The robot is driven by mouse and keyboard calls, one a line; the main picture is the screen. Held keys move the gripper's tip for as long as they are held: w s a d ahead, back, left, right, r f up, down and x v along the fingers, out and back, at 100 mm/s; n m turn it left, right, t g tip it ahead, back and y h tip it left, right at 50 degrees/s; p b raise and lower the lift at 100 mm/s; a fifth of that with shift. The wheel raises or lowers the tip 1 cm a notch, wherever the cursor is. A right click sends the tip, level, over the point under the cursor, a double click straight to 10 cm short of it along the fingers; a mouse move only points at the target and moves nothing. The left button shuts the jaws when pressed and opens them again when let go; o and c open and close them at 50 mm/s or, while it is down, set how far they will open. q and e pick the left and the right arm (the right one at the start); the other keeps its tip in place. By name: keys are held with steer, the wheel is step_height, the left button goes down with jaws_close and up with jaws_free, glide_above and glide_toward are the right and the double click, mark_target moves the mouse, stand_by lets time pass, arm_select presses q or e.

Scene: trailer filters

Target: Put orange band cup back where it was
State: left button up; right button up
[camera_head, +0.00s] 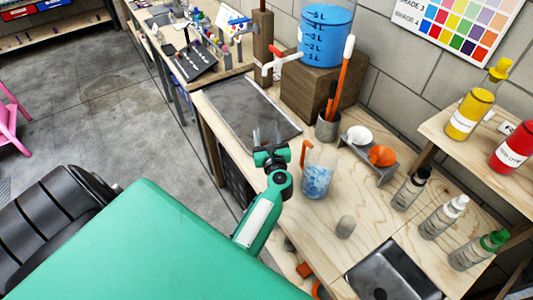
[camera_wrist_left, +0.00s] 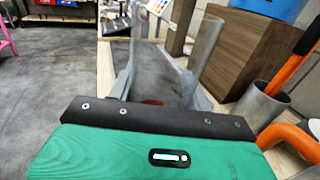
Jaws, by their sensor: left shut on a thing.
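My left gripper (camera_head: 268,146) is shut on a clear cup (camera_head: 266,133), held over the grey mat (camera_head: 247,103) on the wooden workbench. The cup (camera_wrist_left: 207,42) also shows in the left wrist view, see-through between the grey fingers (camera_wrist_left: 163,92). A small orange patch shows low on it, and the rest of any band is hidden by the gripper. Whether the cup touches the mat I cannot tell. My right gripper is in neither view.
A clear pitcher (camera_head: 318,172) with an orange handle stands close right of the gripper. Behind are a grey holder (camera_head: 327,127) with orange-handled tools, a rack with white and orange funnels (camera_head: 382,156), and a blue tank (camera_head: 327,35) on a wooden box. Bottles (camera_head: 410,188) line the right.

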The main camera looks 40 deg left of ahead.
arm_select(q)
step_height(320, 180, down, 6)
steer(key=b, duration=0.3)
steer(key=shift+r, duration=0.2)
step_height(320, 180, down, 4)
steer(key=b, duration=0.3)
steer(key=shift+f, duration=0.15)
steer(key=shift+f+b, duration=0.1)
steer(key=shift+b, duration=0.25)
steer(key=o, duration=1.2)
